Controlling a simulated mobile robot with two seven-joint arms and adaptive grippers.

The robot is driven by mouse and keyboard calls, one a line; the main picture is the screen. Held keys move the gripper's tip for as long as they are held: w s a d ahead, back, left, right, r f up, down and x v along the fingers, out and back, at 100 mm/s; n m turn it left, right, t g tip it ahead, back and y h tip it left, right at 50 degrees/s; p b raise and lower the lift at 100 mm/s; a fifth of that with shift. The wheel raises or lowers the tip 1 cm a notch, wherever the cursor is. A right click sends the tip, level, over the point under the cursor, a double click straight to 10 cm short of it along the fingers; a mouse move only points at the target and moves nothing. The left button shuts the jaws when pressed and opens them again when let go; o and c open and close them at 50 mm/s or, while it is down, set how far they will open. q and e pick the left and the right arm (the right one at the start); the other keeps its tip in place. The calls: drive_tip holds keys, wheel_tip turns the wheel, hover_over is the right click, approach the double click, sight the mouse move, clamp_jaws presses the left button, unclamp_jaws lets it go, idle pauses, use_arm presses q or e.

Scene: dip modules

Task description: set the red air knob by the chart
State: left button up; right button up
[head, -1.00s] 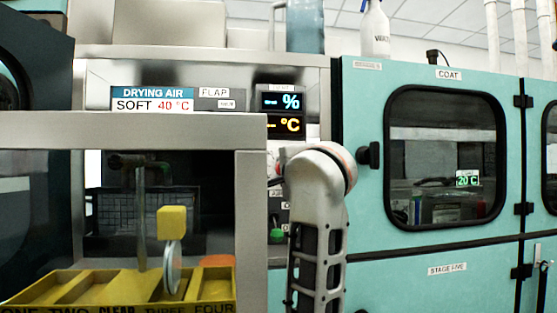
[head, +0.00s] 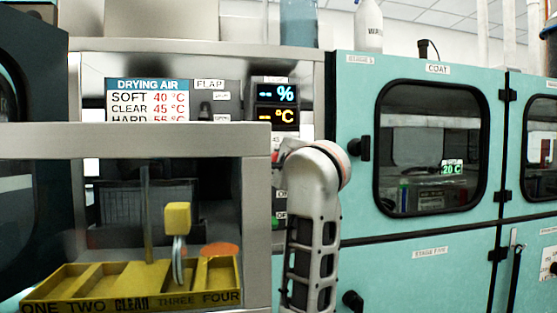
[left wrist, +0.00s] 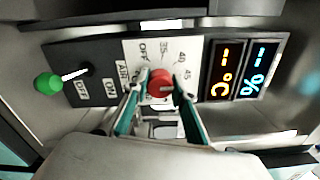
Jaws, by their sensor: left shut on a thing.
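The red air knob (left wrist: 160,82) sits on a white dial plate marked OFF, 35, 40 and 45 in the left wrist view. My left gripper (left wrist: 157,94) is shut on it, one finger at each side. I cannot clearly tell which mark the knob points to. In the head view my left arm hides the knob and the fingertips. The drying air chart (head: 148,100) hangs left of the displays and reads SOFT 40 °C, CLEAR 45 °C and a HARD row partly cut off by a grey frame. My right gripper is not in view.
A green-tipped lever (left wrist: 48,84) stands beside the knob near OFF and ON labels. The displays (head: 277,105) show dashes. A grey frame (head: 150,140) and a yellow labelled tray (head: 130,290) stand in front at left. Teal cabinets (head: 430,235) fill the right.

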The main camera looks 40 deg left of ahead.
use_arm(q)
drive_tip(key=shift+f, duration=0.1)
drive_tip(key=o, duration=1.1)
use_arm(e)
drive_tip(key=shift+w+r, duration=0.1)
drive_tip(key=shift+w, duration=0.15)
use_arm(q)
drive_tip(key=shift+d, duration=0.1)
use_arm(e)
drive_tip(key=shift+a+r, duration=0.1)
use_arm(q)
drive_tip(key=v, duration=0.7)
drive_tip(key=shift+s, duration=0.2)
drive_tip(key=shift+d, duration=0.1)
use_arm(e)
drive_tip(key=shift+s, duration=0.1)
